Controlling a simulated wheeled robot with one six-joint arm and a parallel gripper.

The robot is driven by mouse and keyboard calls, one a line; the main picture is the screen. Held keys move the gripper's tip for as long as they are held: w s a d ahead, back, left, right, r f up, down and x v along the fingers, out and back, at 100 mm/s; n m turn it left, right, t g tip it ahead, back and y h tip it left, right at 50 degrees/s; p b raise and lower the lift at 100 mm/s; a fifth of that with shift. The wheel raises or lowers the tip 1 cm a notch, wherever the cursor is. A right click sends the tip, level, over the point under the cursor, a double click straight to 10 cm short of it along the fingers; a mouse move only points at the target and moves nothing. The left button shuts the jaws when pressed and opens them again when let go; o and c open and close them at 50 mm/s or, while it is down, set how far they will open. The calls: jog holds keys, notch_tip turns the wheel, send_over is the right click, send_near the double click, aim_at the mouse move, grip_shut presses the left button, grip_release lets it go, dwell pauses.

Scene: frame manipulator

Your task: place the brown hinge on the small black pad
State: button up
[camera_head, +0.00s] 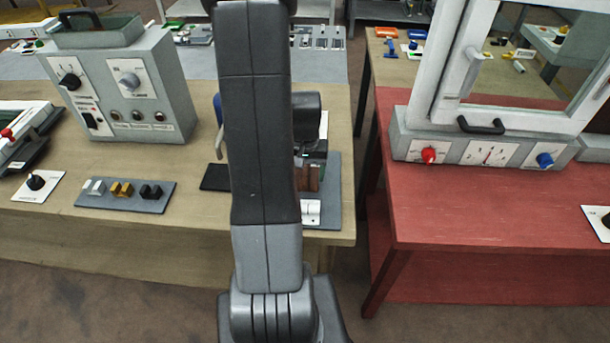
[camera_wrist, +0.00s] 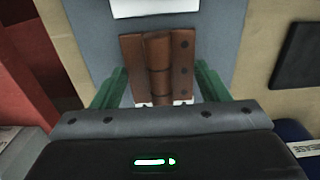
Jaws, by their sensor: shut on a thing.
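The brown hinge (camera_wrist: 158,60) has two leaves with dark screw holes and a central barrel. In the wrist view it sits between the green fingers of my gripper (camera_wrist: 160,88), which is shut on it. The hinge also shows in the head view (camera_head: 309,178), over the grey tray beside my arm. I cannot tell whether it touches the tray. The small black pad (camera_head: 214,177) lies bare on the wooden table, left of my arm and partly hidden by it. It also shows at the right of the wrist view (camera_wrist: 301,55).
The grey tray (camera_head: 333,190) holds a white piece (camera_head: 311,212) at its front. Another tray (camera_head: 95,202) with small silver, gold and black pieces lies left. A grey control box (camera_head: 150,85) stands behind it. A red table (camera_head: 480,215) with a framed window unit stands right, across a gap.

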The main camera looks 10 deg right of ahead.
jog(key=shift+f, duration=0.95)
jog(key=shift+f, duration=0.25)
jog(key=o, duration=1)
jog(key=shift+r, duration=0.1)
